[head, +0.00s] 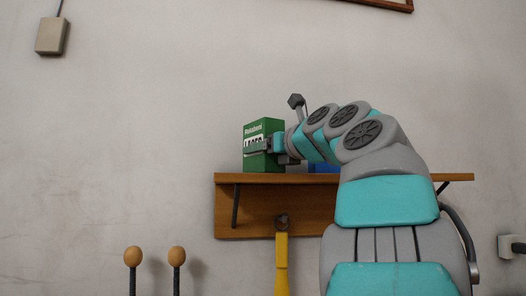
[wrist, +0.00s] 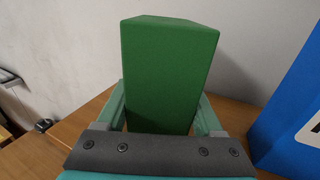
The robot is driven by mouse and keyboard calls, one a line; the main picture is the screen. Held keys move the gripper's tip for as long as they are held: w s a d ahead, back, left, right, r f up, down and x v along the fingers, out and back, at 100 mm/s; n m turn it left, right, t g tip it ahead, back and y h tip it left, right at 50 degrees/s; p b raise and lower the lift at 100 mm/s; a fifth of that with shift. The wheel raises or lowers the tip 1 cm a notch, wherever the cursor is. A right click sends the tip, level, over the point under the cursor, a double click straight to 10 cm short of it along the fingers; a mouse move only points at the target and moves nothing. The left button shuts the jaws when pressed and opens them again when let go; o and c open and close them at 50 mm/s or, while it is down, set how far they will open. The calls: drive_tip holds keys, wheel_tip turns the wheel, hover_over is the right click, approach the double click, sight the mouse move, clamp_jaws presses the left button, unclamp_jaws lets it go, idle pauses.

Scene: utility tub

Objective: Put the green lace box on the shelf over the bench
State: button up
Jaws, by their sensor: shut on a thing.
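The green lace box (head: 262,130) stands upright at the left part of the wooden shelf (head: 226,205), its base at the level of the shelf top. In the wrist view the green box (wrist: 168,62) fills the middle, between the two fingers of my gripper (wrist: 168,112). In the head view my gripper (head: 266,145) is shut on the box from the right, at about mid-height. Whether the box's underside touches the shelf cannot be told clearly; its base is partly hidden in the wrist view.
A blue box (head: 324,166) stands on the shelf to the right, mostly hidden behind my arm; it shows large in the wrist view (wrist: 295,105). A yellow tool (head: 281,262) hangs below the shelf. Two round-topped handles (head: 133,257) rise at lower left.

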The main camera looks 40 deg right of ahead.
drive_tip(key=shift+a+f, duration=0.1)
idle(0.3)
drive_tip(key=o, duration=1.4)
drive_tip(key=shift+o, duration=0.2)
drive_tip(key=s, duration=1.2)
drive_tip(key=shift+a, duration=0.3)
